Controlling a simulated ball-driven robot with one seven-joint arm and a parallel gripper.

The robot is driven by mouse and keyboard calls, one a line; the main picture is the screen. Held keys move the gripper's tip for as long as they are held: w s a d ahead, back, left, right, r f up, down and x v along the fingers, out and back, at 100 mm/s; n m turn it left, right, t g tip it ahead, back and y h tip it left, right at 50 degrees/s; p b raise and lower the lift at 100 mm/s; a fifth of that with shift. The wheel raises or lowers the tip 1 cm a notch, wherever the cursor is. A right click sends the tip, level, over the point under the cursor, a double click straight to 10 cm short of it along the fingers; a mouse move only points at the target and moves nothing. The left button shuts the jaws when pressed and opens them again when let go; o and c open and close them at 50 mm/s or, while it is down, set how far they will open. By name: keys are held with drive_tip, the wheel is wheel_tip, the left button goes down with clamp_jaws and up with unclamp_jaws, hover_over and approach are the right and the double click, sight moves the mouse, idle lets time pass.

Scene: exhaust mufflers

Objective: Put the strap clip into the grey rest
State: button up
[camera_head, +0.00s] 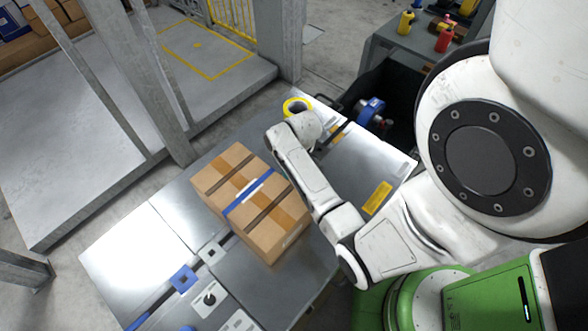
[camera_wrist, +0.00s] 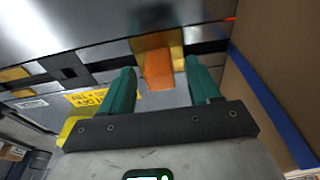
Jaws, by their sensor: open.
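In the wrist view, my gripper (camera_wrist: 163,84) has two teal fingers spread apart, with nothing clamped between them. An orange piece (camera_wrist: 158,68), which may be the strap clip, stands on the metal table just beyond and between the fingertips. In the head view, an orange patch (camera_head: 337,131) shows beside the end of my arm. My gripper is hidden there behind my wrist. A small grey square piece with a dark centre (camera_head: 211,253), possibly the grey rest, lies on the table by the near-left side of the carton. I cannot tell either for certain.
A taped carton (camera_head: 240,190) stands close beside my forearm; its wall (camera_wrist: 285,65) fills the wrist view's right side. A blue square piece (camera_head: 184,279) and a pale plate with a dark knob (camera_head: 207,299) lie at the front left. A yellow label (camera_head: 377,197) lies right of my arm.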

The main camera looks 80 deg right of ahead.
drive_tip(key=shift+f, duration=0.15)
drive_tip(key=shift+c, duration=0.3)
drive_tip(key=c, duration=1)
drive_tip(key=shift+r, duration=0.45)
wheel_tip(320, 180, up, 2)
drive_tip(key=shift+r, duration=0.1)
drive_tip(key=s+a+r, duration=0.5)
drive_tip(key=s+r, duration=0.1)
drive_tip(key=s, duration=0.1)
drive_tip(key=s+a+r, duration=0.3)
drive_tip(key=s+r, duration=0.1)
drive_tip(key=shift+a+b, duration=0.3)
drive_tip(key=shift+s, duration=0.15)
